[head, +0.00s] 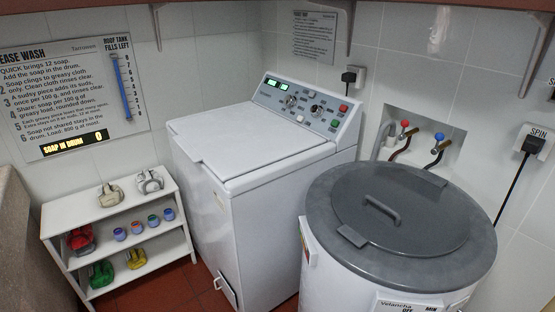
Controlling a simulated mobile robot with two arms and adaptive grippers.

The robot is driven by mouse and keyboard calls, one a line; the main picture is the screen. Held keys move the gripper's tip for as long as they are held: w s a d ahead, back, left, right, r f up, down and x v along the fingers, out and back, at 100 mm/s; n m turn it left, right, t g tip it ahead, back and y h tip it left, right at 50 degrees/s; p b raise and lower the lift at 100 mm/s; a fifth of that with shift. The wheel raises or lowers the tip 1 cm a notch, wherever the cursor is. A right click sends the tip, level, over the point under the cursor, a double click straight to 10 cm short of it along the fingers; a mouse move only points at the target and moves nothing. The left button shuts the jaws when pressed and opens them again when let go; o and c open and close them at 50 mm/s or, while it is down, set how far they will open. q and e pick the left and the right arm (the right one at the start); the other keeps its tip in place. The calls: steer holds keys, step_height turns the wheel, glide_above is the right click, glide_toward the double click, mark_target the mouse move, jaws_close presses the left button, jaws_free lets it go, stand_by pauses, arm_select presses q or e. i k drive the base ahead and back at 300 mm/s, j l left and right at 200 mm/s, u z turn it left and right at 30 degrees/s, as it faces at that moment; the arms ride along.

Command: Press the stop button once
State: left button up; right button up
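The white washing machine (270,200) stands in the middle with its lid closed. Its grey sloped control panel (306,104) runs along the back top edge. A red button (343,108) sits at the panel's upper right end, with a green button (334,122) just below it. Their labels are too small to read, so I cannot confirm which one is stop. Two lit green displays are at the panel's left end, with dark knobs between. Neither of my grippers is in view.
A round tub (315,262) with a grey lid (400,205) stands at the front right, close to the washer. A white shelf (110,215) with bottles and small jars is at the left. Red and blue taps (405,126) are in the wall behind.

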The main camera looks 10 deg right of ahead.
mark_target(342, 109)
steer(key=i+j, duration=0.3)
steer(key=i, duration=0.2)
steer(key=i+j, duration=0.3)
steer(key=i, duration=0.2)
steer(key=i+j+u, duration=0.1)
steer(key=i+j, duration=0.2)
steer(key=i, duration=0.2)
